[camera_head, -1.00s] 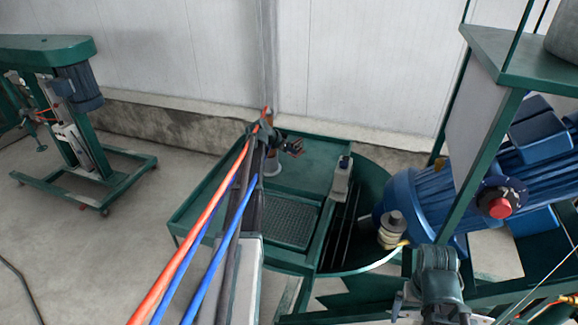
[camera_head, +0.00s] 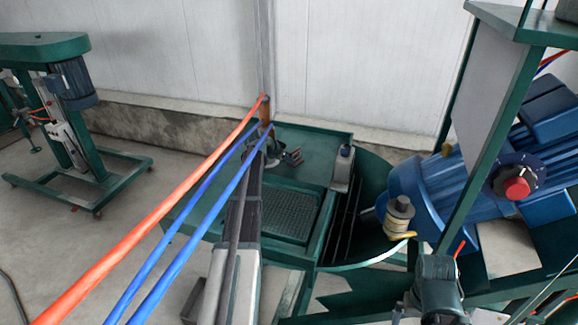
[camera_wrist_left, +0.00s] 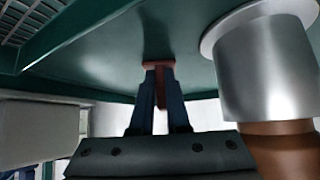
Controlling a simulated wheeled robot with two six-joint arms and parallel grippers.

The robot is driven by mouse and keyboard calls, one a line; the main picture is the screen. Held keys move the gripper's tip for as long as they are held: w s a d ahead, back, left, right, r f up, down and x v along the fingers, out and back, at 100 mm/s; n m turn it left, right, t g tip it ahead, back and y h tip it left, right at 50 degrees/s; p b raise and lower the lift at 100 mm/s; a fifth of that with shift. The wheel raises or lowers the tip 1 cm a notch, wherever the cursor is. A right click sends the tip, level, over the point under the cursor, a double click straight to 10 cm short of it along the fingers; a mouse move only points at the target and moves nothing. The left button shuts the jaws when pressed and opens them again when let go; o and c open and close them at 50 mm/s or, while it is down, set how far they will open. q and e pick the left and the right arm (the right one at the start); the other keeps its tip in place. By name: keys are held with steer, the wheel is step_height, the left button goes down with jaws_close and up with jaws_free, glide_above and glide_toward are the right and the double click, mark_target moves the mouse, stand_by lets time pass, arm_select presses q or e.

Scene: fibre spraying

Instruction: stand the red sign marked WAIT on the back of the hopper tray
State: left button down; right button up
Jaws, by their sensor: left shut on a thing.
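The red sign (camera_head: 294,158) is small in the head view, and its lettering cannot be read. In the left wrist view it shows as a narrow red-brown piece (camera_wrist_left: 158,66) between the fingertips. My left gripper (camera_head: 284,158) is shut on it, over the back part of the green hopper tray (camera_head: 318,143). In the left wrist view the gripper (camera_wrist_left: 160,90) points at the tray's green surface (camera_wrist_left: 100,58), with the sign close to it; I cannot tell whether they touch.
A post with a silver collar (camera_wrist_left: 268,65) stands close beside my left gripper. A grey-white bottle-like item (camera_head: 342,170) is on the tray's right side. A grating (camera_head: 278,215) lies in front. A blue motor (camera_head: 435,195) and green frame are at right; the wall is behind.

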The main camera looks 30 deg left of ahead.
arm_select(q)
steer(key=shift+f, duration=0.15)
steer(key=c, duration=0.9)
jaws_free()
